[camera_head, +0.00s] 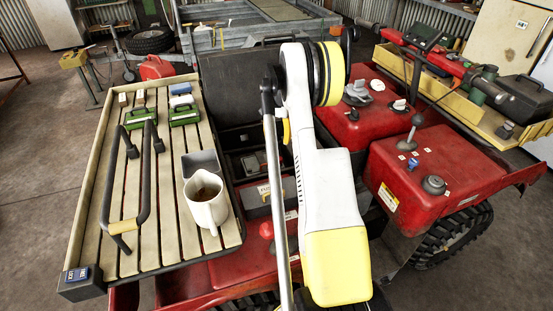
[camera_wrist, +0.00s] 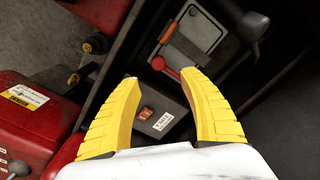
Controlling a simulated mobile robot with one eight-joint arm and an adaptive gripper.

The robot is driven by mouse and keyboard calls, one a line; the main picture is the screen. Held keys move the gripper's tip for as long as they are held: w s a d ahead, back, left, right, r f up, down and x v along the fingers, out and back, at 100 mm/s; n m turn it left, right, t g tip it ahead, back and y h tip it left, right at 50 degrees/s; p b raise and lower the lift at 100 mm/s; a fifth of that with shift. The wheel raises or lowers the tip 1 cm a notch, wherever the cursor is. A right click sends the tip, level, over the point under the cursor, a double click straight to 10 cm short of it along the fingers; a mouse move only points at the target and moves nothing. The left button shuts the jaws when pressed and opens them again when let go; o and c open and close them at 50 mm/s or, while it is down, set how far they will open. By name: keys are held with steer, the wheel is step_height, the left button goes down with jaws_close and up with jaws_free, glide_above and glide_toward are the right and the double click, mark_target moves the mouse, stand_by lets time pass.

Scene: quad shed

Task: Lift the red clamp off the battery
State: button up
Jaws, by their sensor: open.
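In the wrist view, a red piece that looks like the clamp (camera_wrist: 159,63) sits at the near end of a grey box that looks like the battery (camera_wrist: 184,55), in a dark recess. The red piece lies ahead of the gap between the fingertips; I cannot tell how far below.
A dark box with a red switch (camera_wrist: 146,113) shows between the fingers. A dark lever-like part (camera_wrist: 250,28) rises right of the battery. Red bodywork (camera_wrist: 30,125) lies left. In the head view, a slatted rack (camera_head: 165,225) carries a cream mug (camera_head: 207,200) and a bent black bar.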

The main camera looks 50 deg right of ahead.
mark_target(279, 158)
steer(key=f+b, duration=0.1)
steer(key=f, duration=0.3)
steer(key=f+b, duration=0.1)
steer(key=f, duration=0.2)
steer(key=f+b, duration=0.2)
steer(key=f, duration=0.2)
steer(key=shift+s+d+f, duration=0.1)
steer(key=shift+d+f, duration=0.15)
steer(key=shift+f, duration=0.05)
jaws_close()
